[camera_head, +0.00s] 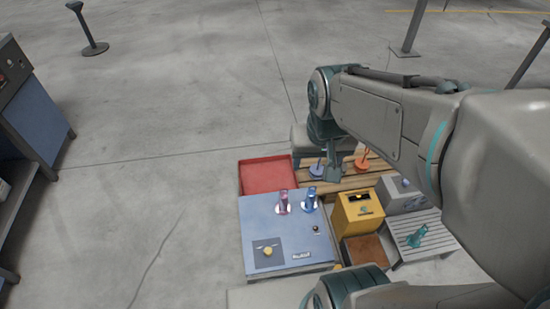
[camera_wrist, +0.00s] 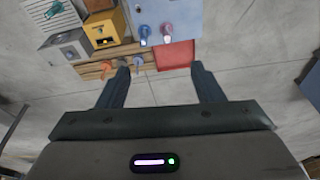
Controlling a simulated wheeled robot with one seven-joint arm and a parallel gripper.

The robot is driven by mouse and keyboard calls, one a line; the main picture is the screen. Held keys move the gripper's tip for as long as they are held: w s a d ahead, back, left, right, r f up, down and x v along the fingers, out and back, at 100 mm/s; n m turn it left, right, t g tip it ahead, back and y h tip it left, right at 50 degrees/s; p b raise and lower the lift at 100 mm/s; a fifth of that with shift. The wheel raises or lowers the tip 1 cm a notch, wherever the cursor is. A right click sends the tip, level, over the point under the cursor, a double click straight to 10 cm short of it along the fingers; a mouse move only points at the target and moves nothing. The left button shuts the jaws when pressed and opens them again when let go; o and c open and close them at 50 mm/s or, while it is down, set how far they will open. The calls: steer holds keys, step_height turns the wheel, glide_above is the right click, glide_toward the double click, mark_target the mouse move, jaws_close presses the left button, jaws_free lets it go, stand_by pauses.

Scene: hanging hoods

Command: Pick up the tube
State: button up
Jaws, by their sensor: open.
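Several small tube-like things are in view, and I cannot tell which one is the tube. A purple-pink one (camera_head: 283,199) and a blue one (camera_head: 309,197) stand upright on the blue panel top (camera_head: 285,228). They also show in the wrist view, the blue one (camera_wrist: 144,33) left of the pink one (camera_wrist: 167,29). A teal piece (camera_head: 416,237) lies on a pale slatted stand (camera_head: 408,222). My gripper (camera_wrist: 160,72) is open and empty, with both fingers apart. In the head view my gripper (camera_head: 333,170) hangs above the wooden slats, apart from the upright pieces.
A red tray (camera_head: 266,175) adjoins the blue panel. Wooden slats (camera_head: 350,181) carry an orange piece (camera_head: 362,160) and a blue piece (camera_head: 317,169). A yellow box (camera_head: 358,212) and a grey box (camera_head: 401,196) stand to the right. Open floor lies left.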

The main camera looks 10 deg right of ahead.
steer(key=w+f+m+b, duration=0.2)
steer(key=w+f+b, duration=0.3)
steer(key=w+f, duration=0.5)
steer(key=m+g+b, duration=0.3)
steer(key=m+b, duration=0.3)
steer(key=b, duration=0.7)
glide_above(284, 195)
steer(key=f, duration=3.8)
steer(key=shift+s+a+f, duration=0.1)
steer(key=shift+a+f, duration=0.15)
steer(key=shift+f, duration=0.05)
steer(key=shift+d+f+b, duration=0.15)
steer(key=shift+f+b, duration=0.75)
steer(key=shift+f, duration=2.15)
steer(key=shift+r, duration=0.1)
jaws_close()
